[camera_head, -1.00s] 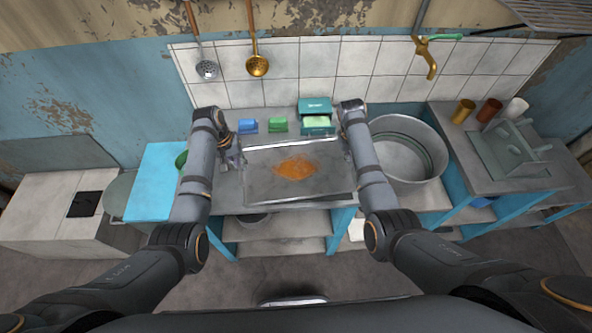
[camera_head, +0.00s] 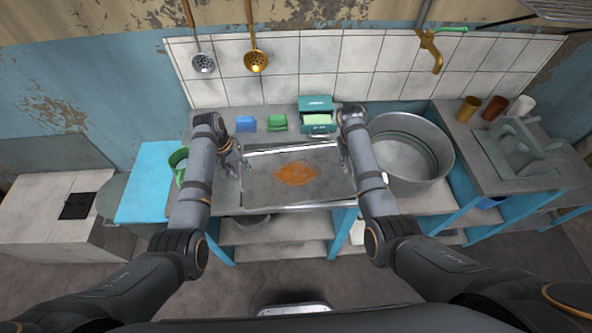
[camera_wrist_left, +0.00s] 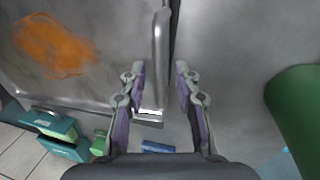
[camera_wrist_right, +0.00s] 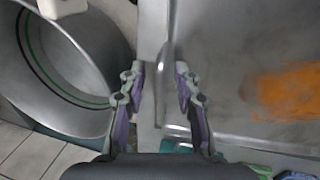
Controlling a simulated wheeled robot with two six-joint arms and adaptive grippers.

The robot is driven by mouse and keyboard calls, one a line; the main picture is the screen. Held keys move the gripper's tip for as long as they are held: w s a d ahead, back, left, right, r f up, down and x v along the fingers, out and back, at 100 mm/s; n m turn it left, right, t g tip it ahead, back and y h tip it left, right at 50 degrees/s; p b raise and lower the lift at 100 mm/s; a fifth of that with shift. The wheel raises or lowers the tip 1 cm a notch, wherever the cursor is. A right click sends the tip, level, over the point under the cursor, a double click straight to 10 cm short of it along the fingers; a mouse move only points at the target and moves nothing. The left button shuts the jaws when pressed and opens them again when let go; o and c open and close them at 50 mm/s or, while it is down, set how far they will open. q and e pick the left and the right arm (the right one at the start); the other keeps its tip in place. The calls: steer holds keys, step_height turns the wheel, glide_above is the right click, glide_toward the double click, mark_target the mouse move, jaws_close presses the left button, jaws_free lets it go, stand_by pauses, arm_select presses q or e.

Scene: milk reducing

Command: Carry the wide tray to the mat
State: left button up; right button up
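The wide metal tray (camera_head: 262,190), with an orange patch in it, lies on the counter in the head view. My left gripper (camera_head: 230,160) is at its left side. In the left wrist view, the fingers (camera_wrist_left: 160,68) stand apart on both sides of the tray's raised side rim (camera_wrist_left: 161,45). My right gripper (camera_head: 346,160) is at the tray's right side. In the right wrist view, its fingers (camera_wrist_right: 160,68) stand apart on both sides of the opposite rim (camera_wrist_right: 167,90). I cannot identify the mat for certain; a flat light-blue surface (camera_head: 150,185) lies at the left.
A large round metal tub (camera_head: 432,165) stands right of the tray. A green container (camera_head: 178,160) is at the left. A rack (camera_head: 520,148) stands far right.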

arm_select(q)
steer(key=shift+w+r, duration=0.1)
steer(key=shift+r, duration=0.05)
step_height(320, 180, up, 11)
steer(key=a, duration=0.2)
steer(key=shift+s+a+r, duration=0.15)
steer(key=shift+s+r, duration=0.05)
arm_select(e)
step_height(320, 180, up, 12)
steer(key=a, duration=0.2)
steer(key=shift+a+f, duration=0.15)
steer(key=shift+a, duration=0.05)
